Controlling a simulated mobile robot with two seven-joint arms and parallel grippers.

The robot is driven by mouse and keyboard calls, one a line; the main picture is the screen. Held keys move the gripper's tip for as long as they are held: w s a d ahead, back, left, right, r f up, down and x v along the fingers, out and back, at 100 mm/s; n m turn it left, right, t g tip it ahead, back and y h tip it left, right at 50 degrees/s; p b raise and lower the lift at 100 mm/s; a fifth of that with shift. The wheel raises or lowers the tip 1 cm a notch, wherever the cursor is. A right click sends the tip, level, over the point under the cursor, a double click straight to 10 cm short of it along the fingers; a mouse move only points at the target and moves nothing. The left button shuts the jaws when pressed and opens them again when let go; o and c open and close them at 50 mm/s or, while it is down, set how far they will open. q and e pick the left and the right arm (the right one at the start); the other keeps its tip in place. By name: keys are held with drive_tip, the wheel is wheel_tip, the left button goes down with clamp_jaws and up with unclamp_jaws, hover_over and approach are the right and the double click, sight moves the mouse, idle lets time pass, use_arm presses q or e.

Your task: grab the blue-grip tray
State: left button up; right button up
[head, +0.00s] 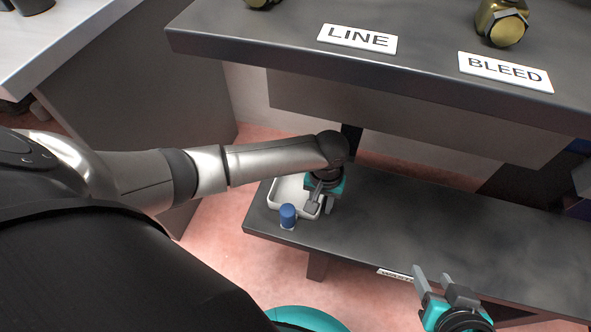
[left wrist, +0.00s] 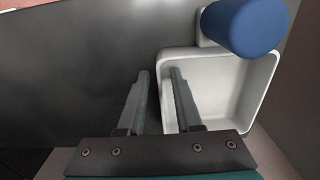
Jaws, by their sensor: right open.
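The white tray (head: 290,191) sits near the left end of the low dark bench, with its blue grip (head: 288,214) at the near side. In the left wrist view the tray (left wrist: 222,88) is at the right, and its blue grip (left wrist: 243,27) is at the upper right. My left gripper (head: 321,206) is over the tray's right side in the head view. My right gripper (head: 440,282) is open and empty near the bench's front edge.
A dark upper shelf (head: 400,95) with LINE (head: 357,38) and BLEED (head: 506,72) labels and brass fittings (head: 501,24) overhangs behind the low bench (head: 400,225). The bench top right of the tray is clear.

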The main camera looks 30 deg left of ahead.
use_arm(q)
clamp_jaws()
idle(1.2)
